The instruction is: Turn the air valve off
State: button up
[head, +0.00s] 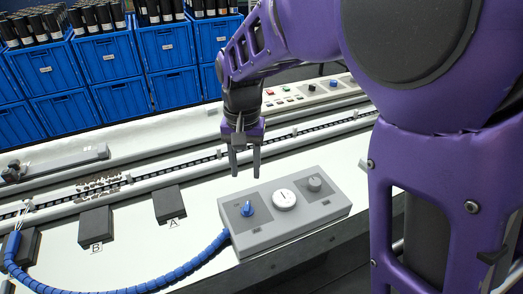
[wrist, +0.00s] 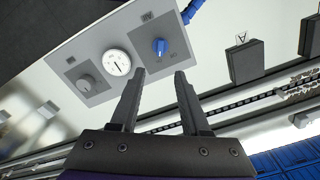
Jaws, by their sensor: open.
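The grey air control box (head: 260,235) stands on the white machine deck. A blue knob (head: 247,209) is on its left, a white round gauge (head: 284,199) in the middle and a grey knob (head: 315,184) on its right. My gripper (head: 244,174) is open and empty, pointing down above and behind the box's left part. In the wrist view the blue knob (wrist: 160,47) lies beyond my gripper's two fingertips (wrist: 160,74), apart from them. The gauge (wrist: 117,63) and the grey knob (wrist: 87,84) lie to the left.
A blue corrugated hose (head: 180,271) runs from the box's left side along the front. Dark blocks, at label A (head: 169,204) and label B (head: 95,230), stand left of the box. A chain conveyor (head: 160,173) runs behind. A panel with red and green buttons (head: 310,95) sits farther back.

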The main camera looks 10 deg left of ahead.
aim_at(248, 204)
notch_tip(248, 204, down, 11)
jog(key=shift+f+b, duration=0.1)
jog(key=shift+b, duration=0.7)
grip_shut()
